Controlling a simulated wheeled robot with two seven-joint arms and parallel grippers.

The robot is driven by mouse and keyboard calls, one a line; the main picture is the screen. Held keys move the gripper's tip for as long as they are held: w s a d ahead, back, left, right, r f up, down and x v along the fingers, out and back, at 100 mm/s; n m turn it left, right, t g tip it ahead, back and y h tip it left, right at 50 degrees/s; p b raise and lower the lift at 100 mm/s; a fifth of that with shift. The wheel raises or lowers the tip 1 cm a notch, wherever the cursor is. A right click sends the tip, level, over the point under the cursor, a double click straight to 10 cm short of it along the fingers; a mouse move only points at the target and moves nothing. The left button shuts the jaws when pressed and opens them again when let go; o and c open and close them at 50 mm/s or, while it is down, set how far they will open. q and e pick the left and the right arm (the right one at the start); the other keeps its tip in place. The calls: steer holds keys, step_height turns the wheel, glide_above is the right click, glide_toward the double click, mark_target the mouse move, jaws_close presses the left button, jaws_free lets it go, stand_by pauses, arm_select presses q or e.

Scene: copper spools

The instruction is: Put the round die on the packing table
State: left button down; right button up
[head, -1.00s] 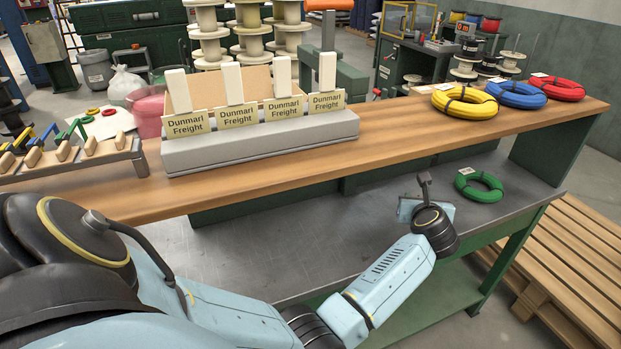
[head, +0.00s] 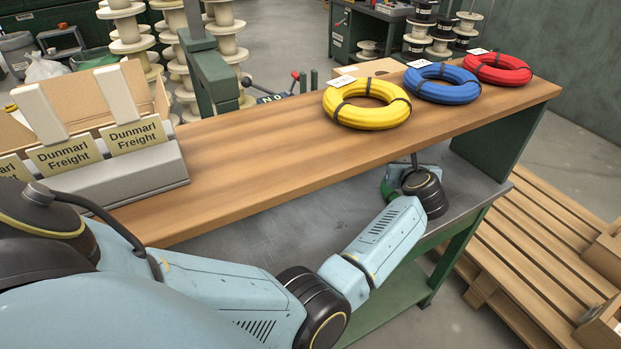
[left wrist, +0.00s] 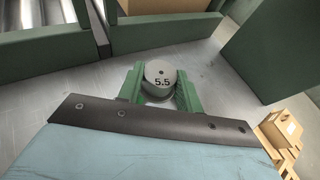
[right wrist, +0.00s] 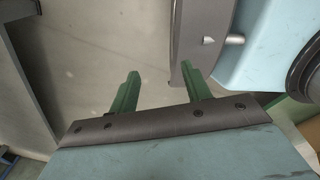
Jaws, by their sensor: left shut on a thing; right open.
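The round die (left wrist: 161,78) is a short grey cylinder marked "5.5". It sits between the two green fingers of my left gripper (left wrist: 160,90), which is shut on it. In the head view my left gripper (head: 400,180) is at the far end of my arm, over the grey metal surface (head: 290,225) and just below the front edge of the wooden top (head: 250,165). The die is hidden there. I cannot tell whether it touches the metal. My right gripper (right wrist: 160,88) is open and empty; it is outside the head view.
Yellow (head: 367,103), blue (head: 442,83) and red (head: 498,68) coils lie on the wooden top. A grey rack (head: 150,178) with "Dunmarl Freight" cards stands at its left. The wood between them is clear. A wooden pallet (head: 540,250) lies on the floor at right.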

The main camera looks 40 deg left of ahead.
arm_select(q)
steer(key=s, duration=0.1)
steer(key=s+a+p, duration=0.1)
steer(key=s, duration=0.1)
steer(key=shift+s+a+r, duration=0.1)
steer(key=shift+a+r, duration=0.05)
steer(key=shift+a, duration=0.05)
steer(key=s+a+p, duration=0.3)
steer(key=s+a, duration=0.1)
steer(key=s, duration=0.5)
glide_above(335, 221)
step_height(335, 221, down, 2)
steer(key=shift+d+f, duration=0.15)
steer(key=shift+f, duration=0.05)
steer(key=shift+w+f+b, duration=0.15)
steer(key=shift+f+b, duration=0.2)
steer(key=shift+f, duration=0.25)
step_height(335, 221, down, 3)
steer(key=shift+f+b, duration=0.2)
steer(key=shift+b, duration=0.35)
steer(key=shift+f, duration=0.15)
steer(key=shift+s, duration=0.2)
arm_select(e)
steer(key=a+r, duration=0.2)
steer(key=a, duration=0.1)
steer(key=shift+w+r, duration=0.35)
